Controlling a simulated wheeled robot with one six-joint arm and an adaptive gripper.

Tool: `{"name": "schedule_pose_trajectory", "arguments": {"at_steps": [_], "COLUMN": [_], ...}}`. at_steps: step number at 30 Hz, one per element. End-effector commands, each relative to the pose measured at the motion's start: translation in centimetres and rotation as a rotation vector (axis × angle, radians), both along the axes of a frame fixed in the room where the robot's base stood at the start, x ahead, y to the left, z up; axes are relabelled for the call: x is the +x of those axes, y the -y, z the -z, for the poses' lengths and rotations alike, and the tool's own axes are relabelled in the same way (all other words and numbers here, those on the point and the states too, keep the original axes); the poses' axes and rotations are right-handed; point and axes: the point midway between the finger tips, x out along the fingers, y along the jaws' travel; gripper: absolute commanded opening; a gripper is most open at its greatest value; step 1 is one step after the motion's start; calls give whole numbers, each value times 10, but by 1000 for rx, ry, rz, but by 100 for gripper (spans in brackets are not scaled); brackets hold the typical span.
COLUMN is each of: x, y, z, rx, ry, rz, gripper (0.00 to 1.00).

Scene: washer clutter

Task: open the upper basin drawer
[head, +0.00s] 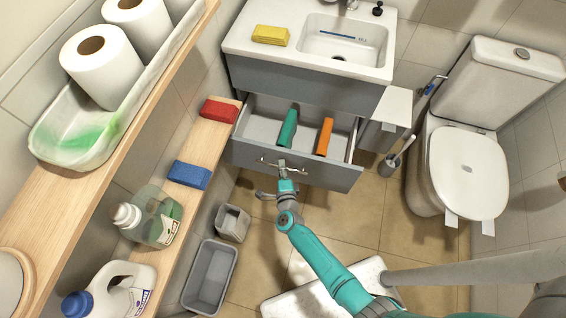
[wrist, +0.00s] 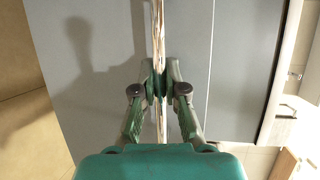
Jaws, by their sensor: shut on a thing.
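The basin cabinet (head: 305,85) is grey with a white top. A grey-fronted drawer (head: 330,176) is pulled out from it, below a plain grey upper panel, and its white inside shows. A green item (head: 288,128) and an orange item (head: 325,137) lie in it. The drawer's metal bar handle (head: 266,161) also runs down the middle of the wrist view (wrist: 158,30). My gripper (head: 282,165) is shut on the handle, with its fingers (wrist: 159,85) on both sides of the bar. Its fingertips are small in the head view.
A wooden shelf (head: 215,133) with red and blue blocks stands left of the drawer. Grey bins (head: 210,277) are on the floor at lower left. A toilet (head: 465,165) and a brush holder (head: 390,165) stand on the right. Some tiled floor in front of the drawer is clear.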

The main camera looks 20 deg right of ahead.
Motion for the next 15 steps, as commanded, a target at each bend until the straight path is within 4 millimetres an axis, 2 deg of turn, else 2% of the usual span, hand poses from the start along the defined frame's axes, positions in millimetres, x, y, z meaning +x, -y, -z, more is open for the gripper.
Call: {"name": "schedule_pose_trajectory", "arguments": {"at_steps": [6,15], "x": [-11,-15], "y": [-8,-11], "z": [1,1], "rx": [1,0], "ry": [-3,-2], "rz": [-1,-1], "gripper": [0,0]}}
